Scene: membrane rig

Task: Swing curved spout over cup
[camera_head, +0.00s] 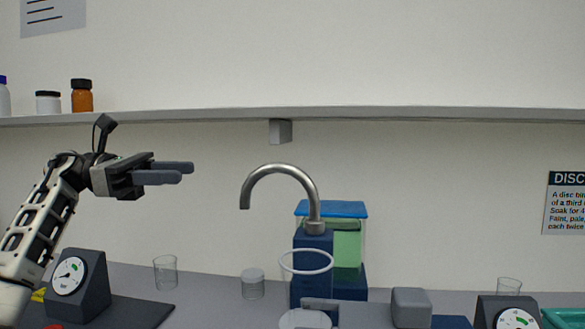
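The curved metal spout (283,168) rises from a blue post (312,243) in mid-view. It arches to the left, and its open end points down. A clear glass cup (252,284) with a pale top stands on the bench below and slightly right of that end. Another clear cup (165,272) stands farther left. I cannot tell which cup the task names. My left gripper (188,173) is raised left of the spout, apart from it. Its fingers point right, look parted and hold nothing visible.
A white ring (306,262) is in front of the post. A blue-lidded container (348,238) stands behind it. Gauges on dark wedges stand at left (85,281) and right (507,312). A grey block (411,307) sits right of the post. A shelf (400,113) runs above.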

